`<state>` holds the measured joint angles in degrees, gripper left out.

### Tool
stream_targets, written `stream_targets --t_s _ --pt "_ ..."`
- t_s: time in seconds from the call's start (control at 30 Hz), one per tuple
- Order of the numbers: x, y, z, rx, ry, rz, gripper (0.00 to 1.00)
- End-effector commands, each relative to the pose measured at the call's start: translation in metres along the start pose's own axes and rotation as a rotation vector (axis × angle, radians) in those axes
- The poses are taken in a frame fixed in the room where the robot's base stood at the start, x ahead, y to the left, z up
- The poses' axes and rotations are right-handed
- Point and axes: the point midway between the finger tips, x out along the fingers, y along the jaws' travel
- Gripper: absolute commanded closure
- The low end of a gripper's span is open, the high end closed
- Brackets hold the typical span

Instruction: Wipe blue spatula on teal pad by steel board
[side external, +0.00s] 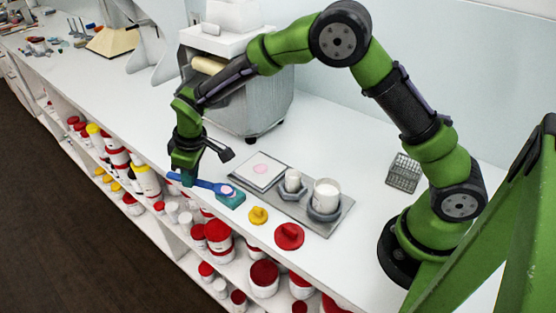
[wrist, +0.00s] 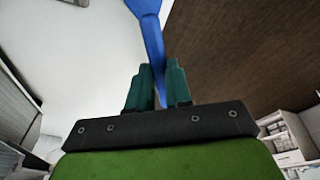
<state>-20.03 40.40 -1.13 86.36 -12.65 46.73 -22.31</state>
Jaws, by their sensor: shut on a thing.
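My gripper (side external: 184,179) is shut on the handle end of the blue spatula (side external: 203,184), near the front edge of the counter. In the wrist view, the blue spatula (wrist: 150,30) runs up and away from between the teal fingertips of my gripper (wrist: 158,85). In the side view, the spatula's head lies over the teal pad (side external: 232,201), with a pinkish-white patch at that spot. I cannot tell whether the head touches the pad. The steel board (side external: 330,228) lies just right of the pad.
Yellow (side external: 258,215) and red (side external: 289,236) lids lie in front. A wire basket (side external: 403,173) and a grey mill (side external: 245,100) stand behind.

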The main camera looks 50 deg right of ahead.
Motion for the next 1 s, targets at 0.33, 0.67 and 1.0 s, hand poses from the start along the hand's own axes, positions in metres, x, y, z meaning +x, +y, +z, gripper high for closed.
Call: stream_targets --t_s 0.33,0.67,1.0 --pt "0.003 -0.001 -0.009 0.000 0.000 -0.001 1.00" --pt "0.004 -0.001 -0.013 0.001 0.000 -0.001 1.00" --pt "0.000 0.000 0.000 0.001 0.001 0.000 1.00"
